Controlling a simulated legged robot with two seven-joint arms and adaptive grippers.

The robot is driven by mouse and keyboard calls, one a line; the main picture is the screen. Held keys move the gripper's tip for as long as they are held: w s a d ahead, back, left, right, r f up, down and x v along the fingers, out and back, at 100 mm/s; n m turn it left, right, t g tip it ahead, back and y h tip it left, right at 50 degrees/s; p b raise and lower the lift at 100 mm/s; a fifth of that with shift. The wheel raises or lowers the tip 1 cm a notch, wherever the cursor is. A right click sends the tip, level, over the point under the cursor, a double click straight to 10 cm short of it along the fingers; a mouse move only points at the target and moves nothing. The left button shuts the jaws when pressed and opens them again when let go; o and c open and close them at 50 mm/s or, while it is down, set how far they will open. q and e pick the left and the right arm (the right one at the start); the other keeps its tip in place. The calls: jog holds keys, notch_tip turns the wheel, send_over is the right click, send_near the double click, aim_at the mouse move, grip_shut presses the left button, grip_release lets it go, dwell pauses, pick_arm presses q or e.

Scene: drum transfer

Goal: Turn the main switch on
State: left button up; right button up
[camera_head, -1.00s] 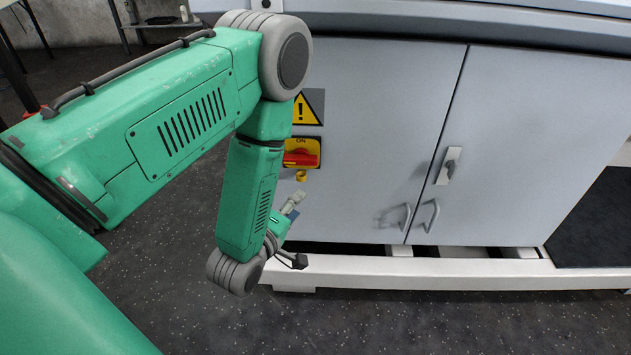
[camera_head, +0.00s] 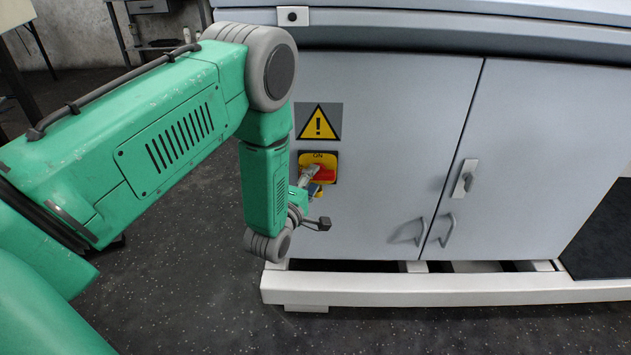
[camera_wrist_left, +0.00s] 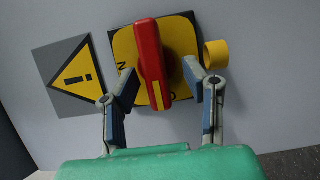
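The main switch is a red handle (camera_wrist_left: 152,62) on a yellow plate (camera_head: 319,160) on the front of the grey cabinet, below a warning sign. In the head view the red handle (camera_head: 325,174) shows beside my left gripper (camera_head: 309,175), which partly covers it. In the left wrist view my left gripper (camera_wrist_left: 160,85) is open, with one blue-padded finger on each side of the handle's lower end. I cannot tell whether the fingers touch it. My right gripper is in neither view.
The grey cabinet (camera_head: 384,110) has two doors with handles (camera_head: 448,230) and a latch (camera_head: 464,179). A yellow ring-shaped part (camera_wrist_left: 216,53) sticks out beside the switch. A warning sign (camera_head: 320,121) is above it. A white base beam (camera_head: 420,288) runs along the floor.

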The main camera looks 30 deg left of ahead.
pick_arm(q)
jog(key=shift+w+d, duration=0.15)
jog(key=shift+w, duration=0.4)
jog(key=shift+w+d+r, duration=0.2)
jog(key=shift+w+d, duration=0.05)
jog(key=shift+w, duration=0.1)
jog(key=shift+a, duration=0.2)
jog(key=shift+c, duration=0.4)
jog(key=shift+a+f, duration=0.1)
jog(key=c, duration=0.7)
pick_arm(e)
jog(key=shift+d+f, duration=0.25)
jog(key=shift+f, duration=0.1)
